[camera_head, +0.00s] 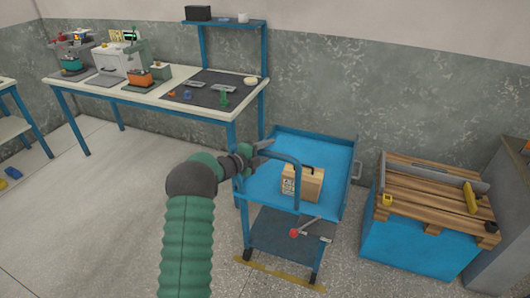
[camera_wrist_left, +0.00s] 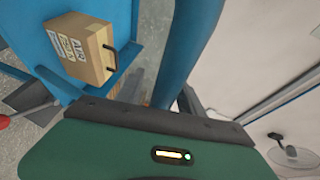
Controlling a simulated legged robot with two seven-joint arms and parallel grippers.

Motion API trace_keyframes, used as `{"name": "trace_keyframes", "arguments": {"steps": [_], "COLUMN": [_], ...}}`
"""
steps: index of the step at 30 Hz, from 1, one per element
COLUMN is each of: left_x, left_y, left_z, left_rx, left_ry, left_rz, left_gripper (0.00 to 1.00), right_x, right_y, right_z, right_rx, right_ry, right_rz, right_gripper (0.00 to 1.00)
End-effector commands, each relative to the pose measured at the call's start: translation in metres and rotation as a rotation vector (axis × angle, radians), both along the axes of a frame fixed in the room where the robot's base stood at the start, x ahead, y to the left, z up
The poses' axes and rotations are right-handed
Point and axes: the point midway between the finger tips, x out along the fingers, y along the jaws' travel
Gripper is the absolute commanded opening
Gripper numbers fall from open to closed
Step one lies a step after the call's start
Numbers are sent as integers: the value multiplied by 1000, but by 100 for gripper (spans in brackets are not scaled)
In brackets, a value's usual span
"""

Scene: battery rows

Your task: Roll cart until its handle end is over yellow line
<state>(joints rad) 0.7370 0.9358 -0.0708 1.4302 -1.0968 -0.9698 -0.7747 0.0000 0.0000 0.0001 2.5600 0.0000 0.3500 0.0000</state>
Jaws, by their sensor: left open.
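The blue cart (camera_head: 262,185) stands in the middle, with a top tray and a dark lower shelf (camera_head: 270,232). Its tube handle (camera_head: 297,185) rises at the near end and also shows as a blue tube in the left wrist view (camera_wrist_left: 173,50). The worn yellow line (camera_head: 285,273) lies on the floor at the wheels of the handle end, partly hidden by them. My left gripper (camera_head: 257,149) is open at the handle's top bar; I cannot tell whether it touches it. My right gripper is not in view.
A cardboard box (camera_head: 303,184) sits on the cart's tray, and a red-ended tool (camera_head: 305,229) shows by the lower shelf. A workbench (camera_head: 150,103) stands behind on the left, a blue crate with wooden slats (camera_head: 415,240) on the right. Floor at lower left is clear.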

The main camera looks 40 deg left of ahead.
Motion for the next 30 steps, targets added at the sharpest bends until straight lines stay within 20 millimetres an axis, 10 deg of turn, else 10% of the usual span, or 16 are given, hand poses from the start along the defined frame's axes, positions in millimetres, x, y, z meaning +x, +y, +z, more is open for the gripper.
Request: {"name": "trace_keyframes", "arguments": {"steps": [18, 30], "left_x": [-139, -164], "left_y": [10, 11], "left_z": [24, 27], "left_rx": [-2, -3], "left_ry": [2, 2], "left_rz": [4, 0], "left_gripper": [45, 45], "right_x": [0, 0], "right_y": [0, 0], "right_z": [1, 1], "right_rx": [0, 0], "right_ry": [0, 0], "right_rz": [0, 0], "right_gripper": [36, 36]}}
